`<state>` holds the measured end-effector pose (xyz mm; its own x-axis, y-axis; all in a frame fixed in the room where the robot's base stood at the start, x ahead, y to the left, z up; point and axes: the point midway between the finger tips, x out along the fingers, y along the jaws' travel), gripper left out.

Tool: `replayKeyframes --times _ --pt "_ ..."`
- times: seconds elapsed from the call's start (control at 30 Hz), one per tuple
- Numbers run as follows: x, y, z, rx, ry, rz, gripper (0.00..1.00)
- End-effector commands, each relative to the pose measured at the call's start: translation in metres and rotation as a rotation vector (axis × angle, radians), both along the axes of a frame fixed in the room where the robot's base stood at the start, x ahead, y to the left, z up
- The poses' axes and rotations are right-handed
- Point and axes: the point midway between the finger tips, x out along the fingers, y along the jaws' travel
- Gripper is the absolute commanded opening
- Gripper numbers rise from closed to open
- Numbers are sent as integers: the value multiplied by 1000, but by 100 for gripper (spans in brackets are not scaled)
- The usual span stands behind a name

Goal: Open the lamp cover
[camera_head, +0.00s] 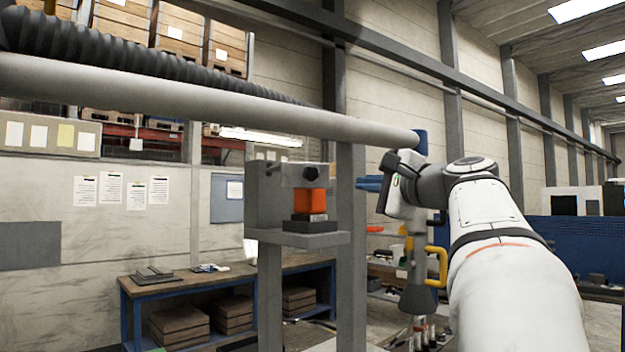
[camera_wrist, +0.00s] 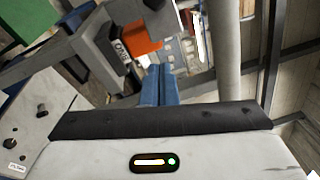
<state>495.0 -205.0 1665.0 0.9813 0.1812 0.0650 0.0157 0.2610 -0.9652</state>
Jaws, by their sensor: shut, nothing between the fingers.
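My gripper (camera_head: 369,184) has blue fingers pointing left and is shut and empty. Its fingers also show in the wrist view (camera_wrist: 157,72). To their left, apart from them in the head view, is a grey housing (camera_head: 263,196) with an orange block (camera_head: 309,202) on dark layers, standing on a grey shelf (camera_head: 300,240). The housing (camera_wrist: 95,50) and orange block (camera_wrist: 141,38) also show beyond the fingers in the wrist view. A dark conical piece (camera_head: 418,299) hangs below a yellow handle (camera_head: 440,266). I cannot tell which part is the lamp cover.
A long white tube (camera_head: 200,100) crosses above the housing and ends near my wrist. A ribbed black hose (camera_head: 120,50) runs above it. A grey post (camera_head: 351,270) stands beside the shelf. A workbench (camera_head: 200,282) stands behind.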

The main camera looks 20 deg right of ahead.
Motion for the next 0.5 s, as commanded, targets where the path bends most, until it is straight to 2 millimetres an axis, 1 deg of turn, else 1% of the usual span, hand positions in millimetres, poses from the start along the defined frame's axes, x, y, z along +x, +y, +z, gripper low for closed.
replayKeyframes --times 0.03,0.1,0.27,0.3,0.33,0.5 --pt "13 4 4 2 3 6 0" --pt "28 6 6 0 3 6 0" --pt "60 12 7 0 3 4 0" --pt "56 22 11 -3 1 3 0" --pt "56 27 12 -2 0 3 0" --pt "56 44 14 -2 0 1 0"
